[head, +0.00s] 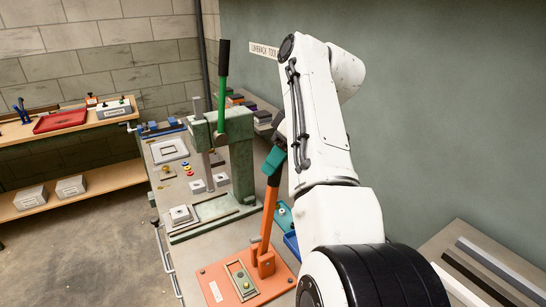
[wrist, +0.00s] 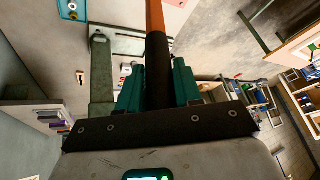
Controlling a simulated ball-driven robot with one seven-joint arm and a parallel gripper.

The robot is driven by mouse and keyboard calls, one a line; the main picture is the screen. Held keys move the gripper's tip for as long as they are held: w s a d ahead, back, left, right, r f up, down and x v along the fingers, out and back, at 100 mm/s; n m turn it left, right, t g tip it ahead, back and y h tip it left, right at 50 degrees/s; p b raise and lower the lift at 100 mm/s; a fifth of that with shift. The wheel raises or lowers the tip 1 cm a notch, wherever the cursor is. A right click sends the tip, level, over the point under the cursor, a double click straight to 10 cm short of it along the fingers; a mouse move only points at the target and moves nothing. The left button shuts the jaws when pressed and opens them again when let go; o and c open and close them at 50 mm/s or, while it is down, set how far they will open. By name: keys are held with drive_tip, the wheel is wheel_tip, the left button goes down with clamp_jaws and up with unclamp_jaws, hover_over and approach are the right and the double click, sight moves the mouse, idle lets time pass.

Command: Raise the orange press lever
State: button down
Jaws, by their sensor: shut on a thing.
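The orange press lever (head: 269,215) rises almost upright, leaning slightly right, from its pivot on the orange press base (head: 222,287). In the wrist view the lever (wrist: 154,15) runs down from the top edge into its black grip (wrist: 157,48). My gripper (head: 275,162) is at the lever's upper end. Its teal fingers sit on both sides of the black grip in the wrist view (wrist: 158,85), shut on it. The grip's far end is hidden behind the gripper body.
A green press (head: 240,150) with a green, black-tipped lever (head: 223,85) stands left of the orange press on the grey bench (head: 210,258). A wall is on the right. Open floor (head: 90,250) lies at left.

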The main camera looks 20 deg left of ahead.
drive_tip(key=shift+f, duration=0.25)
drive_tip(key=c, duration=0.8)
unclamp_jaws()
drive_tip(key=shift+c, duration=0.2)
drive_tip(key=shift+r, duration=0.1)
drive_tip(key=s+p+v, duration=0.1)
drive_tip(key=p+v, duration=0.2)
drive_tip(key=v, duration=0.7)
drive_tip(key=shift+w+r, duration=0.35)
drive_tip(key=shift+w, duration=0.2)
drive_tip(key=shift+d, duration=0.1)
